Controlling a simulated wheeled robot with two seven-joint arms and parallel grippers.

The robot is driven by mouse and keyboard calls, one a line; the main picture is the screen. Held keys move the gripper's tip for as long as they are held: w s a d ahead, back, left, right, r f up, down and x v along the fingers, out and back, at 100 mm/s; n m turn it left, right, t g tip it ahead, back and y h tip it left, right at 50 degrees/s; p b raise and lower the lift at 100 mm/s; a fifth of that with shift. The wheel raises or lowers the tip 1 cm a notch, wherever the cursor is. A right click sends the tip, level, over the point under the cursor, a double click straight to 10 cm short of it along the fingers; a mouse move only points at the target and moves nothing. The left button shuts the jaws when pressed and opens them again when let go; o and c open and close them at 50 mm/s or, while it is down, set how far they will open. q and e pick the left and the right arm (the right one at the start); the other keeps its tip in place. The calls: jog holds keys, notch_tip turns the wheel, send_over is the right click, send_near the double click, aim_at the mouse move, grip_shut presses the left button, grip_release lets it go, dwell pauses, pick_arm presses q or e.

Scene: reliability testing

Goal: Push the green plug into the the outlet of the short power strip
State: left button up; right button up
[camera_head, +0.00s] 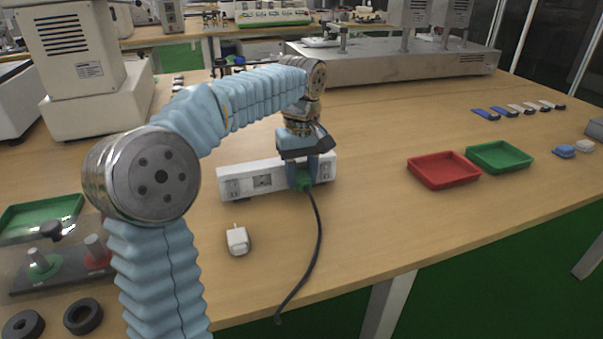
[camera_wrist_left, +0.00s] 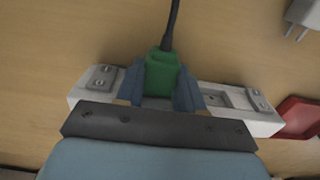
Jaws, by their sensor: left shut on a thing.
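The green plug (camera_head: 305,181) is between the fingers of my left gripper (camera_head: 304,172), in front of the white power strip (camera_head: 262,178). The left wrist view also shows the green plug (camera_wrist_left: 161,75), with the left gripper's blue fingers (camera_wrist_left: 160,88) shut on its two sides. The plug is over or against the power strip (camera_wrist_left: 232,110); its prongs are hidden, so I cannot tell how deep they sit. One socket shows uncovered beside the plug. A black cable runs from the plug toward the table's front edge. My right gripper is not in view.
A white adapter (camera_head: 237,240) lies on the table in front of the strip. A red tray (camera_head: 443,183) and a green tray (camera_head: 499,168) are to the right. Black rings (camera_head: 83,316) and a peg stand are at the left. The table between strip and red tray is clear.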

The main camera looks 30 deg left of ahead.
pick_arm(q)
jog(key=shift+w+a, duration=0.3)
jog(key=shift+a, duration=0.05)
dwell(0.3)
jog(key=o, duration=1.2)
jog(key=shift+r, duration=0.1)
notch_tip(320, 180, up, 12)
jog(key=shift+f, duration=0.1)
jog(key=shift+d, duration=0.1)
